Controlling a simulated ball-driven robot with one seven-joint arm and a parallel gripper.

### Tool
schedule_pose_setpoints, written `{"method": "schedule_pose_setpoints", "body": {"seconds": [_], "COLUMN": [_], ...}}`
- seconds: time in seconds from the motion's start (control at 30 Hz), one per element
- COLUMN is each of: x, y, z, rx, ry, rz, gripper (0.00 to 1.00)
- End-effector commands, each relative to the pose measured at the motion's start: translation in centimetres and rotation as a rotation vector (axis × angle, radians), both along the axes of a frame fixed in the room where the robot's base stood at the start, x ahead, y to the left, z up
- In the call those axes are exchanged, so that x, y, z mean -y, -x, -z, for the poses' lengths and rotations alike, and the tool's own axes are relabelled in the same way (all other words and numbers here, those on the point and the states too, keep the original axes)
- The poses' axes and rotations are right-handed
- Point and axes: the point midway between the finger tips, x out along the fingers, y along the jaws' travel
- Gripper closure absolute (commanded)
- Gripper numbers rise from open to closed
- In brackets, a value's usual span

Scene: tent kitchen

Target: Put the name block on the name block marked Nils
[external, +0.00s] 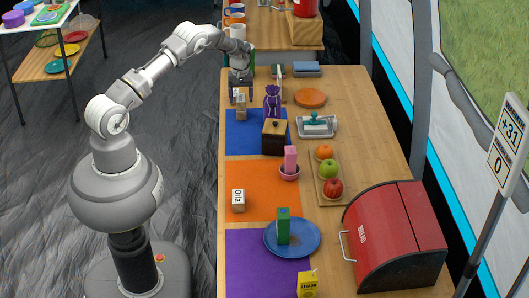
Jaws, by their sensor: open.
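One wooden name block (238,201) stands on the orange mat (265,178), with dark lettering that seems to read "Orla". Another wooden block (240,111) stands on the blue mat (240,135) near the table's left edge. Its lettering is too small to read. My gripper (240,94) is open and points down right at this block's top. The fingers partly hide what is there, so I cannot tell whether they touch the block or whether one block rests on another.
A blue plate (311,250), a fruit board (316,190) and a red bread box (394,237) stand nearer. The orange mat is mostly clear.

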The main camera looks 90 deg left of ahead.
Motion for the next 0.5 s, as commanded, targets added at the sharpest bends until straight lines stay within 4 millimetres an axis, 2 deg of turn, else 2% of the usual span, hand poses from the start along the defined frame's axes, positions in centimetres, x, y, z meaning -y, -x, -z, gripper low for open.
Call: {"method": "schedule_pose_setpoints", "body": {"seconds": [0.03,0.1,0.3,0.5], "x": [0.0,0.0,0.0,0.0], "y": [-0.1,-0.1,0.0,0.0], "z": [-1.6,-3.3,-7.8,-10.1], "rx": [0.002,0.002,0.001,-0.001], "ry": [-0.002,-0.002,-0.002,0.000], "rz": [0.000,0.000,0.001,0.001], "gripper": [0.28,0.28,0.28,0.28]}}
